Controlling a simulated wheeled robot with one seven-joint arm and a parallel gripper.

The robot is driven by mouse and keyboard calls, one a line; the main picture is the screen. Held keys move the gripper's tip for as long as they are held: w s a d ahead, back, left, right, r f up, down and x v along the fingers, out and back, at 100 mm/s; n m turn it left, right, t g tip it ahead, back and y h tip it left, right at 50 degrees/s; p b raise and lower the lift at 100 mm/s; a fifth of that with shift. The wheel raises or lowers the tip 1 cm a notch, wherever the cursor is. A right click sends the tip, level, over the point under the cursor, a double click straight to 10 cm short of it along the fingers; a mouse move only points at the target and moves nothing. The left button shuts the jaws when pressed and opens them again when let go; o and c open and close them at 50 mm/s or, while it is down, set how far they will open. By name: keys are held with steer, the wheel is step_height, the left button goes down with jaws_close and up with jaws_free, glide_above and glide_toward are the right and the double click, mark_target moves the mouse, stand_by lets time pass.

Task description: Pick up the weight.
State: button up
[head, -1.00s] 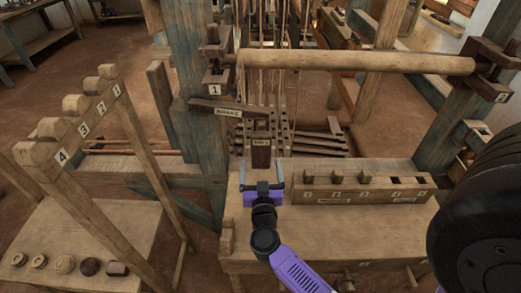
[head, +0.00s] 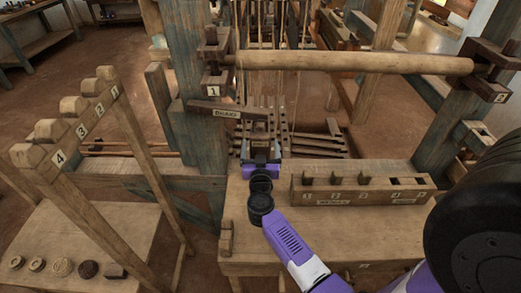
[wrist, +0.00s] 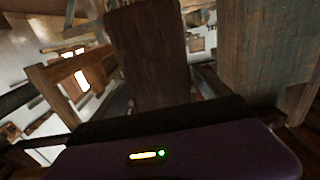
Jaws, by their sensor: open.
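A dark wooden block (head: 260,139) with a small pale label stands upright at the loom's front, below the brake lever. It may be the weight; I cannot read its label clearly. In the wrist view the tall dark block (wrist: 150,55) fills the middle, straight ahead of my gripper. My gripper (head: 261,156) is open and reaches forward at the block, with its fingers low on either side. Whether they touch it is hidden. Several small round and blocky pieces (head: 88,269) lie in a row on the low table at the left.
A slotted wooden rack (head: 360,190) sits on the bench (head: 290,235) right of my gripper. The brake lever (head: 225,112) and a round beam (head: 350,62) cross above. A blue-grey post (head: 198,140) stands close on the left. A numbered peg frame (head: 75,135) stands further left.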

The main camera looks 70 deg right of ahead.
jaws_close()
steer(key=shift+r, duration=0.2)
stand_by(0.3)
